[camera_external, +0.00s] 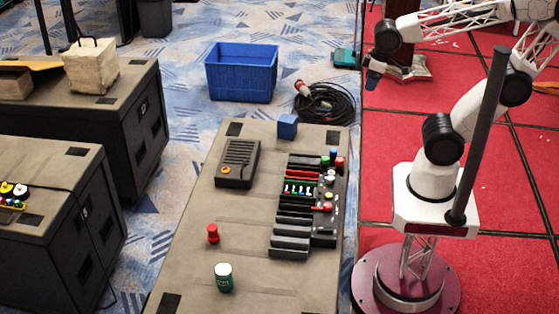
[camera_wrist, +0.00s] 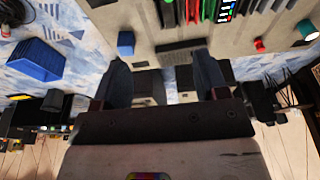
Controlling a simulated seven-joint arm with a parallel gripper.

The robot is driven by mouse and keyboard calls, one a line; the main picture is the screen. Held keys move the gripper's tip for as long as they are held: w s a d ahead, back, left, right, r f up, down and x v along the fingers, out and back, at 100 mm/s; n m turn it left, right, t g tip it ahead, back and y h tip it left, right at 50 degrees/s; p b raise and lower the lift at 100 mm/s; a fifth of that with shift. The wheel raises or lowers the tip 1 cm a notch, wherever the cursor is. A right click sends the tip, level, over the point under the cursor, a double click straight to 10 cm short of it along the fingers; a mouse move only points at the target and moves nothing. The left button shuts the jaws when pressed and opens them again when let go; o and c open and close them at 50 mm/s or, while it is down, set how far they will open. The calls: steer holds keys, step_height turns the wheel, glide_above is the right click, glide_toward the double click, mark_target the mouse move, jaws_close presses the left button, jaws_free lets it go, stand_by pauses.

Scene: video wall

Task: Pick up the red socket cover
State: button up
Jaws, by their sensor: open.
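A small red cap-like piece (camera_external: 213,234), which looks like the red socket cover, stands on the grey case top (camera_external: 190,262) in the external view. It also shows small near the right edge of the wrist view (camera_wrist: 259,45). My gripper (camera_external: 374,78) is high up, beyond the far right end of that case and well away from the red piece. In the wrist view its two dark fingers (camera_wrist: 162,62) are spread apart with nothing between them. The fingers hide part of the case and floor behind them.
A green can (camera_external: 224,277) stands near the red piece. A dark box (camera_external: 237,163), a blue cube (camera_external: 288,126) and a control panel (camera_external: 305,205) are on the same case. A blue crate (camera_external: 241,75) and coiled cable (camera_external: 325,104) lie beyond. The case's left side is mostly clear.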

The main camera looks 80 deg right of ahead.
steer(key=w+a+f+m+g+y, duration=0.1)
steer(key=w+a+f+m+y, duration=0.25)
steer(key=w+a, duration=0.55)
steer(key=w+a+f+m+g+y, duration=0.1)
steer(key=w+a+f+m+y, duration=0.25)
steer(key=w+a, duration=0.45)
steer(key=w+a+f+m+g+y, duration=0.1)
steer(key=w+a+f+m+y, duration=0.35)
steer(key=w, duration=0.75)
steer(key=w+a+f+m+t, duration=0.1)
steer(key=w+a+f+m, duration=0.2)
steer(key=w+a+f, duration=0.55)
steer(key=m+t+y, duration=0.2)
steer(key=m+t, duration=0.1)
steer(key=m, duration=0.4)
glide_toward(213, 237)
steer(key=shift+w+a+f, duration=0.15)
steer(key=shift+w+f, duration=0.05)
steer(key=shift+f, duration=0.25)
steer(key=shift+w+a+f, duration=0.1)
steer(key=shift+w+f, duration=0.05)
steer(key=shift+f, duration=0.3)
steer(key=shift+h, duration=0.25)
steer(key=shift+x, duration=1.3)
